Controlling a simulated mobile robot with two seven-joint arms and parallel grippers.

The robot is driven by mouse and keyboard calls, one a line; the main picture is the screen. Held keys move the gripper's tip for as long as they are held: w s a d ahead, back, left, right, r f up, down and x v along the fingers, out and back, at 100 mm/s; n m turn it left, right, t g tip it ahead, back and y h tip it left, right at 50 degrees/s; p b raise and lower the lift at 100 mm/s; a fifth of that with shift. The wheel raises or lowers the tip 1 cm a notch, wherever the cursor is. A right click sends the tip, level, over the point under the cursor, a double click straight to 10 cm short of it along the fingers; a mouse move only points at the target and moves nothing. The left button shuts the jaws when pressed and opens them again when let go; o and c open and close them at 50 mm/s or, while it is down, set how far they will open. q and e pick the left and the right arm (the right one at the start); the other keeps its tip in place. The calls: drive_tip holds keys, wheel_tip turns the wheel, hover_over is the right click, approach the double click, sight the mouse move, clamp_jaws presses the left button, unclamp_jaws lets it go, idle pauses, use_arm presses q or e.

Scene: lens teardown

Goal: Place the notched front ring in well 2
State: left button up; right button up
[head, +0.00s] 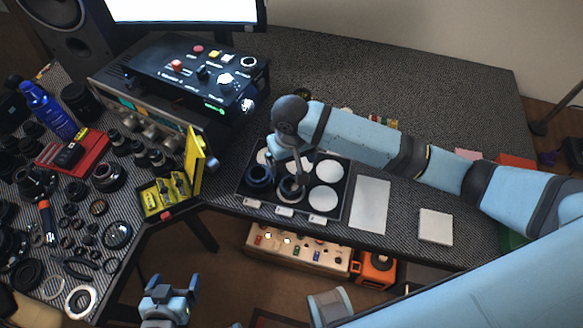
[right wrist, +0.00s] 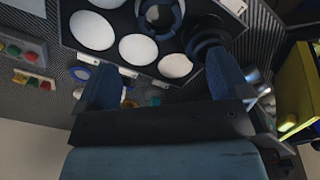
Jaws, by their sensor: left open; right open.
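The black well tray (head: 240,190) holds white round pads in two rows. A dark ring (head: 258,175) sits in the front-left well; it also shows in the right wrist view (right wrist: 208,38). A second ring (head: 291,195) lies in the front-middle well, white showing through its centre; it also shows in the right wrist view (right wrist: 146,14). I cannot tell which is the notched front ring, nor read the well labels. My right gripper (head: 295,172) is open and empty above the tray, apart from both rings. My left gripper (head: 170,294) is open and empty at the bottom, off the table.
A yellow open case (head: 197,160) stands left of the tray. A black control box (head: 185,75) is behind it. Loose rings and lens parts crowd the left table. A white sheet (head: 369,205) and a white square (head: 435,225) lie to the right.

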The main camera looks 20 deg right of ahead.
drive_tip(key=s+a+f+y, duration=0.1)
drive_tip(key=s+a+f+t+y, duration=0.1)
drive_tip(key=a+f, duration=0.1)
drive_tip(key=s+a+f+n+t+y, duration=0.1)
drive_tip(key=a, duration=0.1)
drive_tip(key=shift+s+f+y, duration=0.35)
drive_tip(key=shift+s+y, duration=0.05)
drive_tip(key=shift+s+a+f+t+y, duration=0.2)
drive_tip(key=shift+s+f+t+y, duration=0.5)
drive_tip(key=shift+s+f+t, duration=0.4)
drive_tip(key=s+d+f+t, duration=0.1)
drive_tip(key=s, duration=0.1)
drive_tip(key=s+d+f+t, duration=0.1)
drive_tip(key=s+d+t, duration=0.1)
drive_tip(key=shift+f, duration=0.1)
drive_tip(key=s+d+t, duration=0.1)
drive_tip(key=s+d, duration=0.1)
drive_tip(key=s+d+t+h, duration=0.1)
drive_tip(key=s+d, duration=0.2)
drive_tip(key=s+d+f+n+t, duration=0.1)
drive_tip(key=s+d, duration=0.1)
drive_tip(key=shift+s+d+f+t+h, duration=0.1)
drive_tip(key=shift+s+d+t+h, duration=0.1)
drive_tip(key=shift+t+h, duration=0.2)
